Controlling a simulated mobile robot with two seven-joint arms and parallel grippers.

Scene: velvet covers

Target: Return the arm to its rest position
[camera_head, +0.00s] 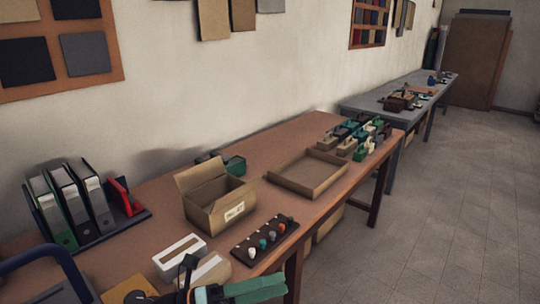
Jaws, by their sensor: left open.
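My left gripper (242,291) shows at the bottom edge of the head view, with teal-green fingers, partly cut off by the frame. It is open, with nothing seen between its fingers. It is in front of the table's near edge, close to a white and tan box (208,272). A dark blue curved part of my left arm (45,255) comes in at the lower left. My right gripper is not in view.
The brown table (150,220) holds an open cardboard box (216,198), a shallow tray (308,174), a dark rack with small knobs (264,241), a white slotted box (180,256) and binders (70,205). Several small blocks (360,138) stand at the far end. Floor (430,220) at right is clear.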

